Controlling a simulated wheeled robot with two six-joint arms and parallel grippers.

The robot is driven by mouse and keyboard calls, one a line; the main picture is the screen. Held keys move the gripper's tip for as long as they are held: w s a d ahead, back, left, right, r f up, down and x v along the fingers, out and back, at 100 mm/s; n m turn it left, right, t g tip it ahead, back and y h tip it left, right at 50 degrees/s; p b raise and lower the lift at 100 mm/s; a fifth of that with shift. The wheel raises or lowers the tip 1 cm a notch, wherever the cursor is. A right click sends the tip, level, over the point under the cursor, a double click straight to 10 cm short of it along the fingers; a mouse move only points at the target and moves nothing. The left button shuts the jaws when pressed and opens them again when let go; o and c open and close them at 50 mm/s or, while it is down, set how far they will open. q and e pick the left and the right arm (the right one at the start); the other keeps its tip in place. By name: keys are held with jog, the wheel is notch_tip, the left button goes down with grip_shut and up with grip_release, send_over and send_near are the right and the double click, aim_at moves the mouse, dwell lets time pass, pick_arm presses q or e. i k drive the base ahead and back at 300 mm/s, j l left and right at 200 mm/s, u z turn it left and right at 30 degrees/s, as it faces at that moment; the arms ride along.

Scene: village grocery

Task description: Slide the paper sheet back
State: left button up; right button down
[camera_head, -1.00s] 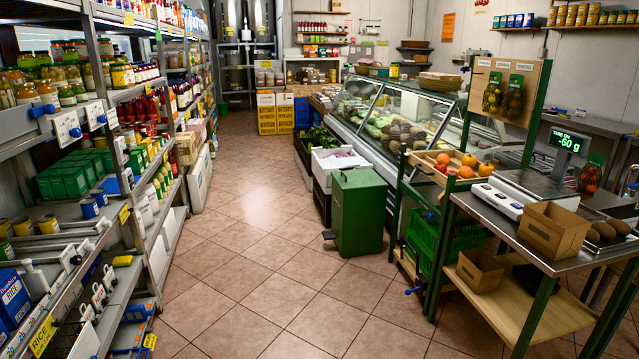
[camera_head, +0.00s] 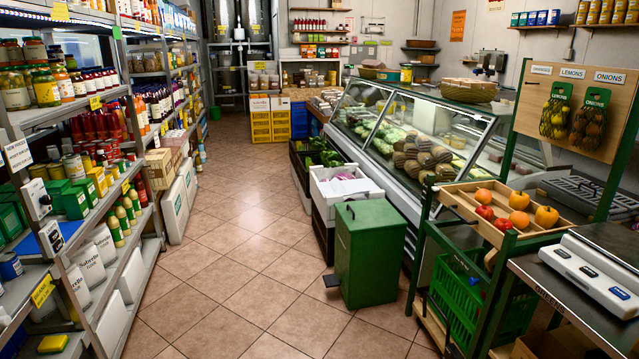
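I see no other clear paper sheet. Neither of my grippers is in view.
A green pedal bin (camera_head: 368,255) stands in front of the crate. The glass counter (camera_head: 420,140) runs along the right. A fruit stand (camera_head: 505,228) and a steel table with a scale (camera_head: 590,270) are at near right. Shelves (camera_head: 95,200) line the left. The tiled aisle (camera_head: 235,250) is clear.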

aim_at(334, 186)
jog(key=i, duration=2.65)
jog(key=i+l+u, duration=0.1)
jog(key=i, duration=1.2)
